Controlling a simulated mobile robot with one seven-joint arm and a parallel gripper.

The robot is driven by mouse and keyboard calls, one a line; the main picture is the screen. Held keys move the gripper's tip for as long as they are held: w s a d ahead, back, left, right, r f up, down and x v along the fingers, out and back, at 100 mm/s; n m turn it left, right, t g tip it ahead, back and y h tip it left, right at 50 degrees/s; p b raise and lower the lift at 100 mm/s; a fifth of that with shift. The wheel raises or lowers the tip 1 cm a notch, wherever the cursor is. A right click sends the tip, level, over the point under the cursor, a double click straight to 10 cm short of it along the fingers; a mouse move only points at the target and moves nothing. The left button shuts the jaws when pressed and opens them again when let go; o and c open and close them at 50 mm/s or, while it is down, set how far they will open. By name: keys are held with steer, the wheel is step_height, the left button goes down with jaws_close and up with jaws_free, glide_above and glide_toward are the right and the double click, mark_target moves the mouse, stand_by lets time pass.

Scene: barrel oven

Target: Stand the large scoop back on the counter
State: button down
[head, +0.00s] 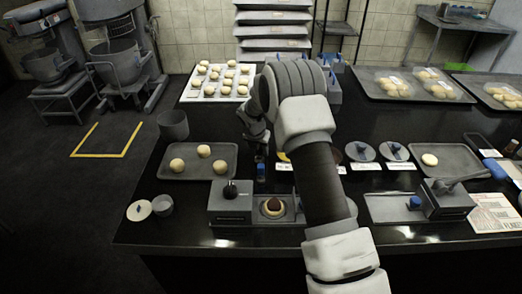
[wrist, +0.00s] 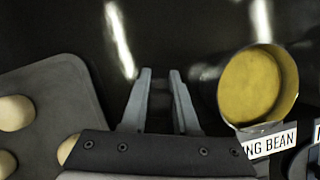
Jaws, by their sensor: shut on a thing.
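My gripper (head: 259,148) points down over the dark counter, between the grey tray of dough balls and the row of labelled bowls. In the head view a small blue part (head: 261,170) shows just under the fingers. The scoop's lower end is hidden, and I cannot tell whether it touches the counter (wrist: 200,30).
A tray of dough balls (wrist: 40,90) lies left of the fingers. A bowl of yellow filling (wrist: 250,85) with a bean label (wrist: 272,143) stands close on the right. A press with a black knob (head: 231,190) sits nearer. A grey bin (head: 173,125) stands behind the tray.

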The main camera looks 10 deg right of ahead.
steer(key=c, duration=0.6)
jaws_free()
steer(key=shift+f, duration=0.1)
steer(key=s+a+r+m, duration=0.1)
steer(key=s+r+m, duration=0.1)
steer(key=s+r, duration=0.45)
steer(key=s+r+m+p, duration=0.1)
steer(key=s+r+m, duration=0.2)
steer(key=r, duration=0.7)
steer(key=s+a+r+m, duration=0.15)
steer(key=s+r, duration=0.25)
steer(key=r, duration=0.5)
steer(key=s+d+r+m, duration=0.1)
steer(key=s+r+m, duration=0.1)
steer(key=s+m, duration=0.35)
steer(key=s+d+r+m+t+y, duration=0.1)
steer(key=s+r+m, duration=0.25)
steer(key=s, duration=0.25)
steer(key=s+d+r+m, duration=0.1)
steer(key=s+r+m, duration=0.1)
steer(key=s+m, duration=0.35)
steer(key=s+a+f+m+y, duration=0.1)
steer(key=s+f+m, duration=0.1)
steer(key=s+m, duration=0.6)
steer(key=s, duration=0.4)
steer(key=shift+s+a+m+t, duration=0.15)
steer(key=shift+m+t, duration=0.15)
steer(key=shift+m, duration=0.1)
